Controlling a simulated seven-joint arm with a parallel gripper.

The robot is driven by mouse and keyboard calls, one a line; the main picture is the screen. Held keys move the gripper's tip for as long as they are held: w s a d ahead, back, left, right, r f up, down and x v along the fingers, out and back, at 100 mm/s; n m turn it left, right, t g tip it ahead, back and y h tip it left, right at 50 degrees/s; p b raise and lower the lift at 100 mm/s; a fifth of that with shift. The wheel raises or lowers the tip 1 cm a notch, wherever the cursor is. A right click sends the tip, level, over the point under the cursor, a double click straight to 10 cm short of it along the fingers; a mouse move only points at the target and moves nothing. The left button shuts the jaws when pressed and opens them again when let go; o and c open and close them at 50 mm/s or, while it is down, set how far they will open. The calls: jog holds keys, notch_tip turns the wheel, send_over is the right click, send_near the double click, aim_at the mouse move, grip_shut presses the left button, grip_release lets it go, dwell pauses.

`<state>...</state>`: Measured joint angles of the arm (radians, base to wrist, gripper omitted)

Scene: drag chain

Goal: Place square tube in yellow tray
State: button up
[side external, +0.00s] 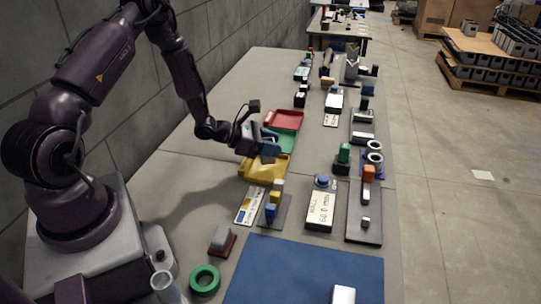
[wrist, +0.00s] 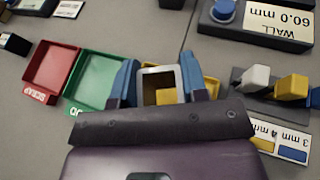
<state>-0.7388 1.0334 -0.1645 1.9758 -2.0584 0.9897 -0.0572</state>
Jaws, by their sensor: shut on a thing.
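My gripper (side external: 267,152) is over the yellow tray (side external: 254,172) in the side external view. In the wrist view its two blue fingers (wrist: 159,77) are shut on the sides of a grey square tube (wrist: 145,84). Through the tube's open middle I see yellow. More of the yellow tray shows right of the right finger (wrist: 210,86). The gripper hides much of the tray in the wrist view. In the side external view I cannot make out the tube clearly, nor whether it touches the tray floor.
A green tray (wrist: 98,80) and a red tray (wrist: 53,66) stand in a row beside the yellow one. A block stand with coloured pegs (side external: 272,210) and a label card (side external: 249,206) are close by. Gauges line the right side; a blue mat (side external: 300,270) lies in front.

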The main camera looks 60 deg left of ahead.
jog(key=shift+f, duration=1.55)
jog(key=shift+f, duration=0.1)
jog(key=o, duration=1.2)
